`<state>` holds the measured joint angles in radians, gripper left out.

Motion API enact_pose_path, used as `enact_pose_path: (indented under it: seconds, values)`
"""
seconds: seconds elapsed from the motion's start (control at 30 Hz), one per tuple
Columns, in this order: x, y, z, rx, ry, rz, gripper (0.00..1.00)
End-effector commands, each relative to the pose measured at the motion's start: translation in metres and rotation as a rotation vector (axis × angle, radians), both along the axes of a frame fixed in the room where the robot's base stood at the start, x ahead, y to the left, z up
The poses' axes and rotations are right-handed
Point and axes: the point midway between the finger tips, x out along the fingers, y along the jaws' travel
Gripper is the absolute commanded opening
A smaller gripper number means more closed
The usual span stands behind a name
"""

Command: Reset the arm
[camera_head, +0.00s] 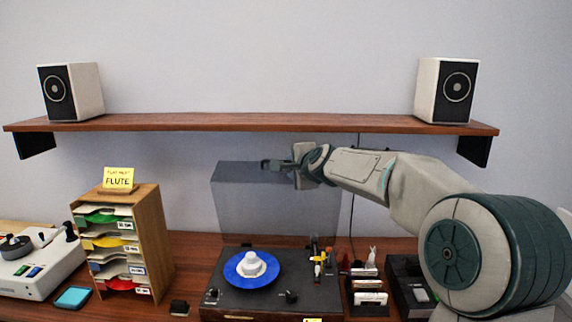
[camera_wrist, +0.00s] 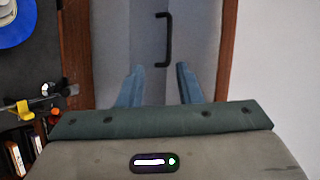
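My arm reaches in from the right in the camera_head view. My gripper (camera_head: 272,164) is at the upper edge of the raised, see-through turntable lid (camera_head: 240,205). In the wrist view my gripper's two fingers (camera_wrist: 159,84) stand apart with nothing visible between them. A black handle (camera_wrist: 163,40) on a grey panel lies just beyond the fingertips. I cannot tell whether the gripper touches the lid. Below, the dark turntable (camera_head: 225,298) carries a blue record (camera_head: 238,278) with a white knobbed piece (camera_head: 252,264) at its centre.
A wooden shelf (camera_head: 250,122) spans the wall above my gripper, with speakers at left (camera_head: 72,92) and right (camera_head: 445,90). A wooden sorter (camera_head: 150,235) with a "FLUTE" note (camera_head: 118,178) stands left. Small items (camera_head: 368,285) crowd the turntable's right side.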

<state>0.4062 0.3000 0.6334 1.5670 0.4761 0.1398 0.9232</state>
Motion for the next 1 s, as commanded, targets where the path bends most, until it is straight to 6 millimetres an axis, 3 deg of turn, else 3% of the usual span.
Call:
enact_pose_path:
  seconds: [0.1,0.23,0.5,0.7,0.83,1.0]
  values:
    - [-0.049,0.012,-0.025,-0.243,0.052,0.105,0.32]
    - [-0.113,0.003,-0.059,-0.528,0.134,0.238,0.32]
    - [-0.262,-0.049,-0.121,-0.963,0.331,0.529,0.32]
    - [-0.366,-0.087,-0.163,-1.131,0.457,0.762,0.32]
    - [-0.410,-0.101,-0.183,-1.173,0.500,0.877,0.32]
    - [-0.432,-0.107,-0.193,-1.190,0.521,0.938,0.32]
